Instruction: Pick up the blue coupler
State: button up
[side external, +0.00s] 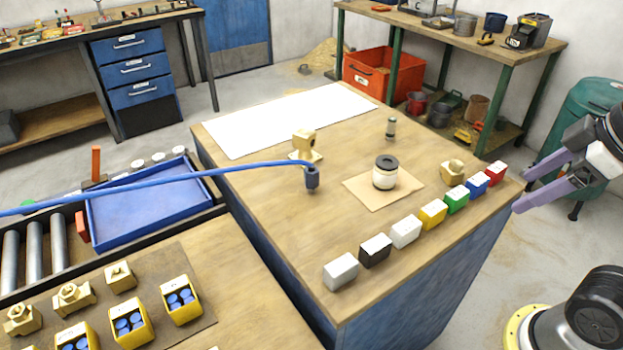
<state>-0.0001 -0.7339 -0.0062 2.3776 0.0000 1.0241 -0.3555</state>
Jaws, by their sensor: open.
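A brass part (304,146) stands just behind the coupler. A white jar with a black lid (384,172) sits on a tan sheet to its right. A row of coloured blocks (432,214) lines the right front edge. A white sheet (290,118) covers the back.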

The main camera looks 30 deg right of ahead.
jog(key=w+a+r+n+g, duration=0.2)
jog(key=w+r+n, duration=0.95)
jog(key=w, duration=0.55)
jog(key=n+g, duration=0.4)
send_over(312, 170)
notch_tip(312, 170, down, 16)
notch_tip(312, 170, down, 8)
jog(key=shift+a+r, duration=0.1)
jog(key=shift+r, duration=0.05)
jog(key=shift+f, duration=3.25)
jog(key=shift+c, duration=0.2)
